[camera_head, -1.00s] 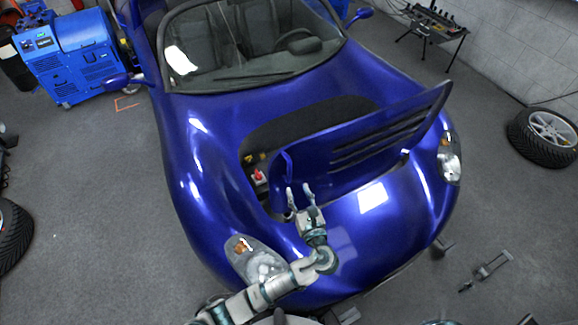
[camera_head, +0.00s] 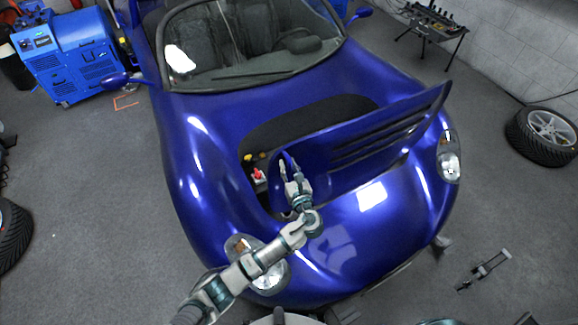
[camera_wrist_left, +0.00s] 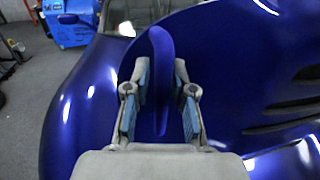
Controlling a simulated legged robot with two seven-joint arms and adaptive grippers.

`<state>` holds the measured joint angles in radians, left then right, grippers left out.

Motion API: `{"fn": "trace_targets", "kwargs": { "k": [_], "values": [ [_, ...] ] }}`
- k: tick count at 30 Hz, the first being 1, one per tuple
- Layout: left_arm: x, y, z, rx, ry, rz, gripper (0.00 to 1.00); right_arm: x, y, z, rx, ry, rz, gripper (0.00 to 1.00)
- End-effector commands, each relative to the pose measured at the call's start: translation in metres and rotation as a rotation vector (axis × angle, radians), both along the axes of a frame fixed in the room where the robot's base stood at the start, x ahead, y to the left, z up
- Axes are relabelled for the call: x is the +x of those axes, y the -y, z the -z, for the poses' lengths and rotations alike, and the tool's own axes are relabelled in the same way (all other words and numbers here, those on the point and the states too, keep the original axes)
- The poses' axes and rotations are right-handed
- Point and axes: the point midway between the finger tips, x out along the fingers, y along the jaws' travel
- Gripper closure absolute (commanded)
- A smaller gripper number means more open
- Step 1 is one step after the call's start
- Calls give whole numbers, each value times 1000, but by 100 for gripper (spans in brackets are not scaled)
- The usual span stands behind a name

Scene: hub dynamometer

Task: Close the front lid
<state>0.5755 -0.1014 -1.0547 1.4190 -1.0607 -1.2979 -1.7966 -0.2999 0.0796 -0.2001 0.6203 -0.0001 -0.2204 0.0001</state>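The front lid (camera_head: 345,158) of the blue car is a blue panel with dark slats, standing raised and tilted over the open front compartment. My left gripper (camera_head: 288,165) is at the lid's left end in the head view. In the left wrist view, the gripper (camera_wrist_left: 158,80) has its two fingers apart, with the lid's narrow curved end (camera_wrist_left: 160,75) between them. Gaps show on both sides of this edge, so I see no firm grip. My right gripper does not show.
The car's hood (camera_head: 385,215) spreads around the lid, with the windshield (camera_head: 255,45) behind. The open compartment (camera_head: 300,122) holds a red-topped part (camera_head: 258,174). A blue machine (camera_head: 70,55) stands at left and a wheel (camera_head: 545,132) lies at right on the floor.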

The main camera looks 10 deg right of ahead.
Motion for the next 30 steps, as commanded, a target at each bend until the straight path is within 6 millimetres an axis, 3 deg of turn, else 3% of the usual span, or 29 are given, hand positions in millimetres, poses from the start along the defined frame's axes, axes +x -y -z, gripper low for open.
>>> {"fn": "trace_targets", "kwargs": {
  "k": [2,14,20,24,30],
  "values": [
    [0,1,0,0,0,0,100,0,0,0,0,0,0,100],
    [8,-1,-1,-2,-17,0,100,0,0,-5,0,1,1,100],
    [43,-15,-4,-27,-86,-1,100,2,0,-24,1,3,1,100],
    [83,-32,1,-61,-169,-3,100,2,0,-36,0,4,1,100],
    [131,-51,17,-104,-275,0,100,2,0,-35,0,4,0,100]
  ]
}}
